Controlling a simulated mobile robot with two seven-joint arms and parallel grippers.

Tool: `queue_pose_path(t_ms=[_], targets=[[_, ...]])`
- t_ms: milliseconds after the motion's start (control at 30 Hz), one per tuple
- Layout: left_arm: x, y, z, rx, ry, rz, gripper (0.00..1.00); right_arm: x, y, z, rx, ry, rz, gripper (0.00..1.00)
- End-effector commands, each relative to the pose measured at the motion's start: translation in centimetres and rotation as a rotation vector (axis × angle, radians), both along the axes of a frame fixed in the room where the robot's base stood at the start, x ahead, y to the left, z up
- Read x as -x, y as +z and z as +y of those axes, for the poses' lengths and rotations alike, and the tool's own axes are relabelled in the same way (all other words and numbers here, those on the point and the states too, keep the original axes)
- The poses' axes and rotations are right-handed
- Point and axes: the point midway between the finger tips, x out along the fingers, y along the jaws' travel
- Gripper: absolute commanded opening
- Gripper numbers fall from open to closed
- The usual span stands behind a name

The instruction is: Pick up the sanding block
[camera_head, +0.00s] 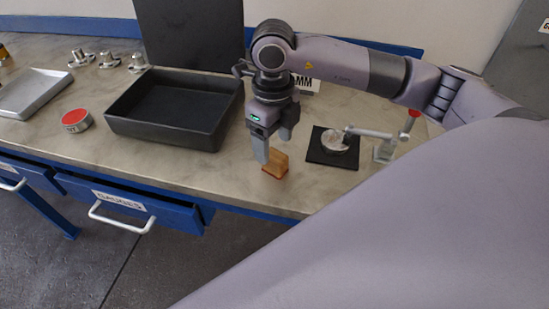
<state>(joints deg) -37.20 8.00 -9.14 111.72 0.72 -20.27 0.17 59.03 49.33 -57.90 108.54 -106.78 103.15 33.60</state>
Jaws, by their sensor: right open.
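The sanding block (277,166) is a small tan-brown block on the bench top near its front edge. My right gripper (275,150) points down over it from the arm coming in from the right. It is open, with one finger just left of the block and the other farther back on the right. Part of the block is hidden behind the near finger. I cannot tell whether the fingers touch it. My left gripper is out of view.
A black tray (160,138) stands left of the block. A dark square pad with a round metal piece (335,141) and a red-knobbed clamp (390,143) stand to the right. A red-topped tin (76,120) and a metal tray (30,108) lie far left. A blue drawer (150,205) is below.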

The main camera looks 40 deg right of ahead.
Motion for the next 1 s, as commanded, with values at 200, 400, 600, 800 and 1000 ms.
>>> queue_pose_path(t_ms=[200, 400, 600, 800, 1000], targets=[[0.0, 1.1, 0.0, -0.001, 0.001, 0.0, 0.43, 0.0, -3.0, -0.5, -0.001, -0.001, 0.006, 0.68], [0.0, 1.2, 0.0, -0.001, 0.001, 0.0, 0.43, -0.1, -5.2, -0.4, -0.003, 0.001, 0.002, 0.68], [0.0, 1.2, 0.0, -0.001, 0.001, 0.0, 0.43, -0.1, -5.3, -0.4, -0.003, 0.001, 0.001, 0.68], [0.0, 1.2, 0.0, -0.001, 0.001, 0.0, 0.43, -0.1, -5.3, -0.4, -0.004, 0.002, 0.001, 0.16], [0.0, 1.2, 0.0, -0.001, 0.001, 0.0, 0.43, -0.1, -5.3, -0.4, -0.004, 0.002, 0.0, 0.07]])
